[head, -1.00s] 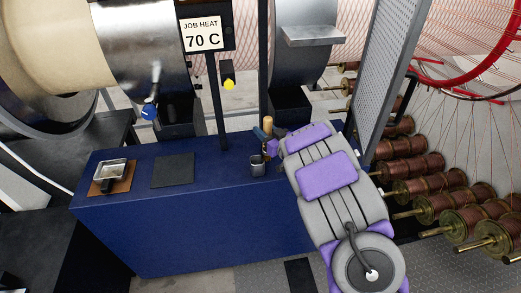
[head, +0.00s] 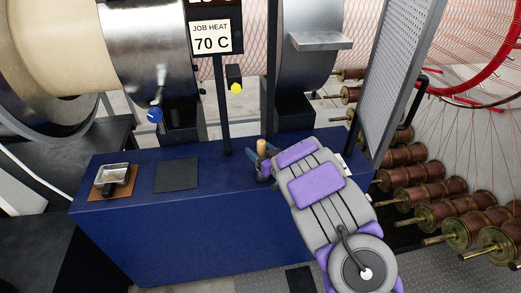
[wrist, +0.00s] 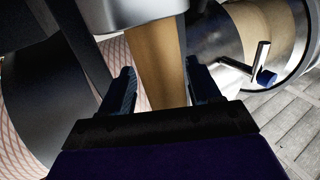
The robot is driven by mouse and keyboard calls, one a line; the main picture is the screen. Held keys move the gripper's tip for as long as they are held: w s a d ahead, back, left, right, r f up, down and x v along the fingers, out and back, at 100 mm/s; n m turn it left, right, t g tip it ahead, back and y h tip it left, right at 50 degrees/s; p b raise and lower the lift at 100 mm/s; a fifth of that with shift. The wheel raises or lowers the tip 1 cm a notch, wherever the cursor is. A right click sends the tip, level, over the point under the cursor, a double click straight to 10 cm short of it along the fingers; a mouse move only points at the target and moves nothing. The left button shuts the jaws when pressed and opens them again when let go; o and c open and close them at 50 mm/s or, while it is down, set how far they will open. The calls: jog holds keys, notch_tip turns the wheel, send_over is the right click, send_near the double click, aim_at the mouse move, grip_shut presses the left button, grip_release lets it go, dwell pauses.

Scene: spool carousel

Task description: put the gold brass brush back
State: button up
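My gripper (head: 263,171) is low over the right part of the blue bench top. It is shut on a tan wooden handle (head: 261,146), which I take to be the brass brush's. The handle stands roughly upright above the fingers in the head view. In the wrist view the handle (wrist: 162,62) runs between the two dark blue fingers (wrist: 165,88). The brush's lower end and any bristles are hidden by my gripper and arm. The small grey cup seen earlier on the bench is now hidden behind my gripper.
The blue bench (head: 200,225) carries a dark square mat (head: 177,174) and a metal tray (head: 113,171) on a brown pad (head: 126,190). A post with a heat sign (head: 212,38) rises behind. A perforated panel (head: 388,85) and copper spools (head: 430,196) stand right.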

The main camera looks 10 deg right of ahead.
jog(key=p+v, duration=0.2)
jog(key=v, duration=1)
jog(key=d+r+m+g+h, duration=0.3)
jog(key=d+r+h, duration=0.3)
jog(key=d+h, duration=0.35)
jog(key=s+d+r+m+g+h, duration=0.3)
jog(key=s+g, duration=0.2)
jog(key=s, duration=0.5)
jog(key=s+a+r+g+y, duration=0.1)
jog(key=s+a+g, duration=0.2)
jog(key=s, duration=0.8)
jog(key=s+a+r+g+y, duration=0.1)
jog(key=s+a+g+y, duration=0.1)
jog(key=s+a, duration=0.6)
jog(key=s+a+r+g+y, duration=0.1)
jog(key=s+a+g, duration=0.3)
jog(key=s, duration=0.9)
jog(key=shift+s+a+r+n+g, duration=0.3)
jog(key=shift+s+a+r, duration=0.15)
jog(key=shift+a, duration=0.4)
